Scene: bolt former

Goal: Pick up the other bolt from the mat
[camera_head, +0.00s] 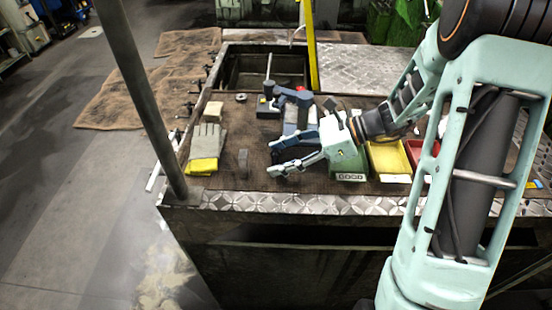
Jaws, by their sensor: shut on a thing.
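My gripper (271,157) is over the brown mat (225,183) on the bench, its fingers pointing left. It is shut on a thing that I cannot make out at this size. A gap shows between the fingertips. A small upright grey piece (243,160) stands on the mat just left of the fingertips, apart from them. I cannot tell whether it is a bolt. No bolt can be clearly made out on the mat, and my gripper and arm hide part of it.
Grey and yellow gloves (206,150) and a tan block (213,112) lie at left. A blue-grey vice (297,110) stands behind my gripper. A yellow tray (389,160) and a red tray (416,153) are at right. A post (142,95) rises at the front left corner.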

